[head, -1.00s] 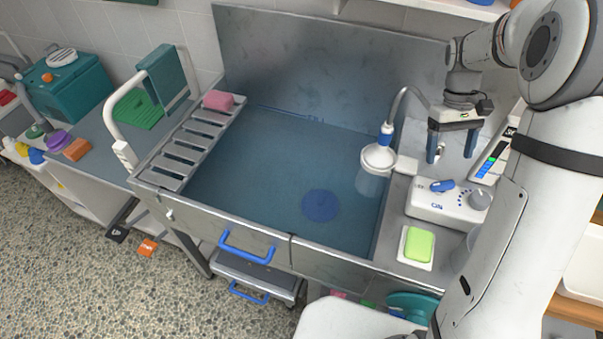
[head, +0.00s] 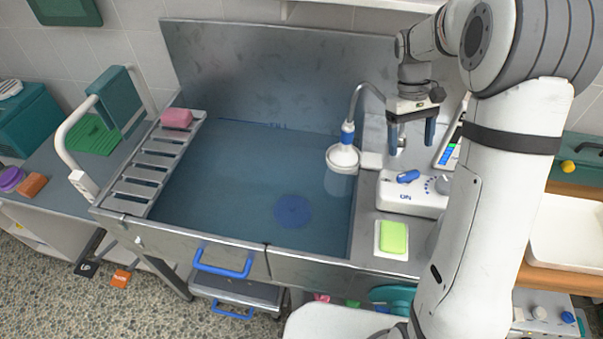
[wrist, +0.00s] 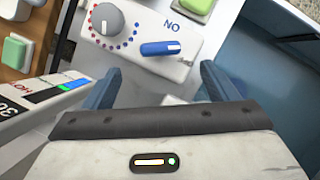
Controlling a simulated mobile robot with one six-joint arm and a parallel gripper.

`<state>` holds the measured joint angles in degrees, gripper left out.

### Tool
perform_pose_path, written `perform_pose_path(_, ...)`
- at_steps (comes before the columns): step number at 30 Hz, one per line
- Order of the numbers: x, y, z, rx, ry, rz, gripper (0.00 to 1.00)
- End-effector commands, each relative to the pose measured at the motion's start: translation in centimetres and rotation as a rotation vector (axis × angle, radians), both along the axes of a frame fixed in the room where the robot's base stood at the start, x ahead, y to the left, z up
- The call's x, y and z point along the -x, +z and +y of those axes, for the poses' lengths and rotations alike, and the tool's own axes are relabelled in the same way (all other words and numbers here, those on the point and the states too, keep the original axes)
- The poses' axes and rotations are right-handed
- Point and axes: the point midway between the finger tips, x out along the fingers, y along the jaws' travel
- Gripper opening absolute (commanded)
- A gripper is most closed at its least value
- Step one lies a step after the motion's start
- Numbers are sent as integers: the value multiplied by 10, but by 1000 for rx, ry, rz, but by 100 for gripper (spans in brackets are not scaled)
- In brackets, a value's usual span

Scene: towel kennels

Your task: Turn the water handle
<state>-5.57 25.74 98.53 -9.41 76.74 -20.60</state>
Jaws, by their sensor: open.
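The water control (head: 412,203) is a white box on the ledge at the right of the steel tub. It carries a blue handle (head: 408,176) and a grey round knob (head: 443,184) ringed by dots. In the wrist view the blue handle (wrist: 168,48) lies at the upper middle, with the grey knob (wrist: 107,20) to its left and the letters "NO" above. My gripper (head: 411,143) is open and empty, fingers down, behind the control in the head view. Its blue fingertips (wrist: 158,83) show apart in the wrist view. They do not touch the handle.
The shower head (head: 342,158) on its hose stands left of my gripper at the tub (head: 240,240) edge. A display panel with a coloured bar (head: 449,154) stands close at the right. Green soap (head: 393,237) lies in front of the control. A pink sponge (head: 176,117) lies on the slatted rack.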

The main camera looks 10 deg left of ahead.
Motion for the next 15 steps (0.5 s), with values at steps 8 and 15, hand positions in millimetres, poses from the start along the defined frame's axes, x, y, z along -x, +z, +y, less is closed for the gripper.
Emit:
perform_pose_path(8,0,-6,0,-1,-1,-4,80)
perform_pose_path(15,11,-29,-6,-1,0,0,80)
